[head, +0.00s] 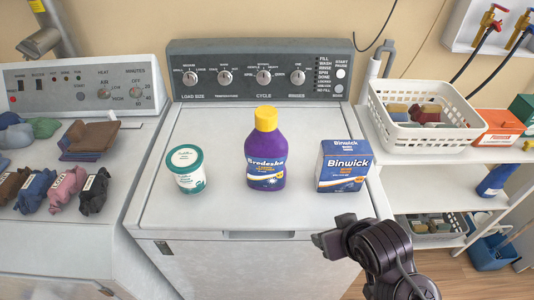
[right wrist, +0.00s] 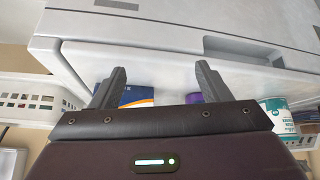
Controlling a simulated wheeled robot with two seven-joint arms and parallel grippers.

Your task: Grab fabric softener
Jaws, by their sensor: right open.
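A purple bottle with a yellow cap (head: 265,150), labelled Bredesha, stands upright in the middle of the white washer lid. It looks like the fabric softener. A sliver of the bottle also shows in the right wrist view (right wrist: 196,98). My right gripper (head: 332,234) is in front of the washer's front right edge, apart from the bottle and below and right of it in the head view. Its fingers (right wrist: 162,82) are spread and empty in the right wrist view. My left gripper is not in view.
A white-and-teal tub (head: 186,168) stands left of the bottle, and a blue Binwick box (head: 344,166) stands right of it. A white basket (head: 436,126) is on the shelf at right. Folded cloths (head: 91,138) lie on the left machine. The lid's front strip is clear.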

